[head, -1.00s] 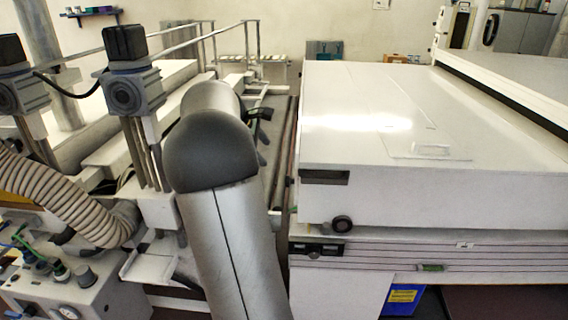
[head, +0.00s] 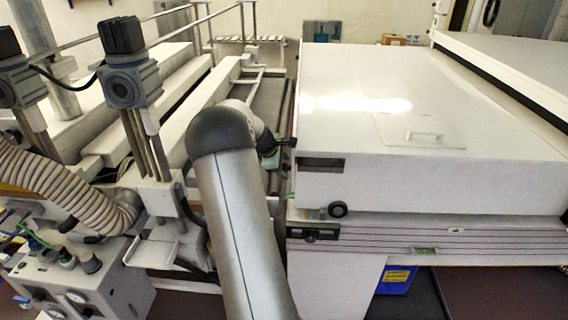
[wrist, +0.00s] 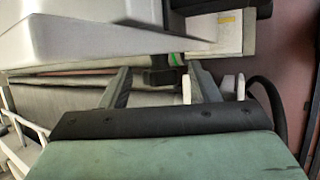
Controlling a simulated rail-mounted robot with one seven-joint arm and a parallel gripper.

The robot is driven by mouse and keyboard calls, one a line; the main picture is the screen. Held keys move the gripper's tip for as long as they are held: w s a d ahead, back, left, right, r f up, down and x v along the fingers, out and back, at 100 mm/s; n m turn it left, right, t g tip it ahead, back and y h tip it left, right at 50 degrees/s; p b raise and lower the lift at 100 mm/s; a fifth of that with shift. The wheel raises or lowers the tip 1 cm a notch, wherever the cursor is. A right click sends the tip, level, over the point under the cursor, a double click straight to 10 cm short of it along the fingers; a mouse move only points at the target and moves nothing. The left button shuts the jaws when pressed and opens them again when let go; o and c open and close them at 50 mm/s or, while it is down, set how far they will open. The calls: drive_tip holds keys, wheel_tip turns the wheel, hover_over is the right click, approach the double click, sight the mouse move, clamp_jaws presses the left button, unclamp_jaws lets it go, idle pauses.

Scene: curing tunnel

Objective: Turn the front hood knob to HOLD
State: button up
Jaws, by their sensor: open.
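The white hood (head: 420,110) of the tunnel is at right in the head view. A round black knob (head: 338,209) sits low on its front face, near the left corner; its marking is too small to read. My gripper (head: 280,146) is beside the hood's left edge, partly hidden by my arm and apart from the round knob. In the wrist view my gripper (wrist: 160,84) is open. A dark block (wrist: 160,76) lies between or just beyond its fingertips; I cannot tell whether it touches them or which part it is.
A dark slot (head: 321,164) is in the hood's front. Below it are a striped ledge (head: 490,235) and a small black panel (head: 313,232). Motor posts (head: 130,85), a ribbed hose (head: 70,195) and a control box (head: 85,280) stand at left. A narrow gap runs beside the hood.

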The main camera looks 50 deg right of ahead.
drive_tip(key=shift+d+f, duration=0.1)
drive_tip(key=shift+f, duration=0.1)
drive_tip(key=c, duration=1)
